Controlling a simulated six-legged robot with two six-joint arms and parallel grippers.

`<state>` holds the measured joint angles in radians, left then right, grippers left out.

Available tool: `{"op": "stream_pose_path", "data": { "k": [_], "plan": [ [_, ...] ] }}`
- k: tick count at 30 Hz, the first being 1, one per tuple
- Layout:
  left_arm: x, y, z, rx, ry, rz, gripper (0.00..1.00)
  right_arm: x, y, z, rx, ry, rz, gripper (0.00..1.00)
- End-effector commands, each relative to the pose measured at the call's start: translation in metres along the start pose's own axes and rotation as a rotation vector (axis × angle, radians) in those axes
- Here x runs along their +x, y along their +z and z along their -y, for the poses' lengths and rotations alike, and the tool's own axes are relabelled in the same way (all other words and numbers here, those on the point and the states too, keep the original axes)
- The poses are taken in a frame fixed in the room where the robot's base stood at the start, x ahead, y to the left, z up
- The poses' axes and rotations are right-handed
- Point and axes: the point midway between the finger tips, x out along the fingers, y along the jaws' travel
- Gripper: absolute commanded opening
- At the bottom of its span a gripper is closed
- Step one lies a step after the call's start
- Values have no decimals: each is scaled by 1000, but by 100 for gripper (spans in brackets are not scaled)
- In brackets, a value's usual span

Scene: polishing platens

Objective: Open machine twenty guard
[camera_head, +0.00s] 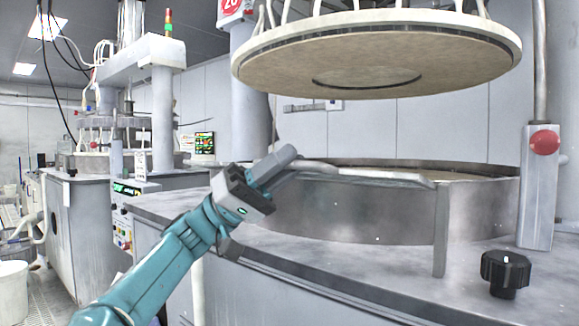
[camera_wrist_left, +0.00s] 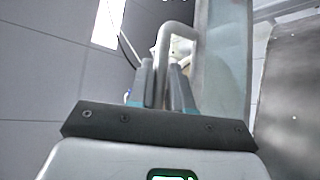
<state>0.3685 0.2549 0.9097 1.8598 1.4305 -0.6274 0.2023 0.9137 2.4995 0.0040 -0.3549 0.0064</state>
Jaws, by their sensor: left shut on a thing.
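Machine twenty carries a red number sign (camera_head: 232,6), partly cut off at the top edge. Its guard (camera_head: 385,181) shows as a thin grey edge along the front of the round metal basin (camera_head: 370,212). In the left wrist view the guard is a pale, see-through panel (camera_wrist_left: 226,60) with a bent bar handle (camera_wrist_left: 178,27). My left gripper (camera_head: 283,160) is at the left end of the guard, shut on the handle. In the left wrist view its fingers (camera_wrist_left: 163,80) close around the bar. The gripper hides part of the handle. My right gripper is out of view.
A large round upper plate (camera_head: 370,52) hangs above the basin. A black knob (camera_head: 505,272) stands on the deck at the front right. A red button (camera_head: 544,142) sits on a grey post at right. Another machine (camera_head: 85,215) stands at left.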

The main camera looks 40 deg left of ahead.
Motion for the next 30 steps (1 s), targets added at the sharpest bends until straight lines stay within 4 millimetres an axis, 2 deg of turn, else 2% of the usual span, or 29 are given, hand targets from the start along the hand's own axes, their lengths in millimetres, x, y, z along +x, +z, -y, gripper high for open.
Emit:
{"op": "stream_pose_path", "data": {
  "k": [12, 13, 14, 24, 26, 30],
  "plan": [
    [-2, -1, 1, -1, -1, 3, 0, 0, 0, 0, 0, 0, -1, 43],
    [-2, -1, 1, -1, -1, 3, 29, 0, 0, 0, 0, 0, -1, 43],
    [-1, -1, 1, -1, -1, 3, 38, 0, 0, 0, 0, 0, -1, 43],
    [-3, 0, 0, 0, -1, 2, 38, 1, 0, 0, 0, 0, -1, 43],
    [-8, 1, 1, 0, -3, 0, 38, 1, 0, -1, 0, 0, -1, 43],
    [-36, 0, 1, 1, -6, -2, 38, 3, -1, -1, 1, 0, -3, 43]
  ]
}}
